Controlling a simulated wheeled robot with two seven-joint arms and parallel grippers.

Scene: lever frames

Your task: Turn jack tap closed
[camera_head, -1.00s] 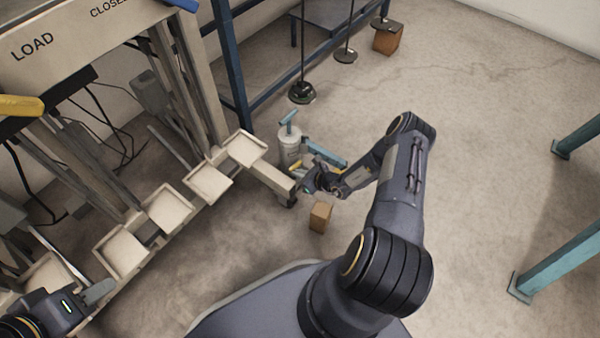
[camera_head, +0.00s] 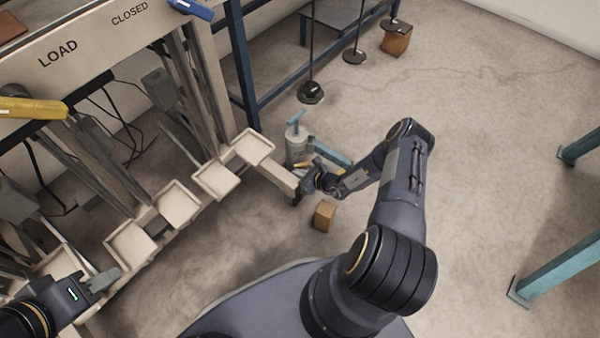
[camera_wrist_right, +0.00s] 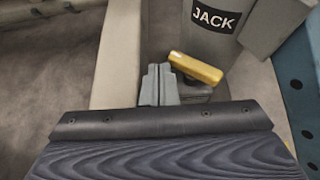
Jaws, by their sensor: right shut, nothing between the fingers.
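The jack (camera_head: 297,146) is a pale grey cylinder with a teal T-handle on top, standing on the floor by the frame's end. In the right wrist view the cylinder (camera_wrist_right: 212,28) carries a black "JACK" label. Its yellow tap lever (camera_wrist_right: 196,68) lies low at the cylinder's foot, pointing from upper left to lower right. My right gripper (camera_wrist_right: 160,84) is shut and empty, its grey fingertips just left of the lever; I cannot tell if they touch it. My left gripper (camera_head: 105,281) is at the lower left, over the frame's trays, far from the jack; its finger gap is unclear.
A beige beam (camera_wrist_right: 118,55) runs close left of the right fingers. A teal bar (camera_head: 331,152) extends right of the jack. A small brown box (camera_head: 324,215) is on the floor below. Blue rack posts (camera_head: 240,70) stand behind.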

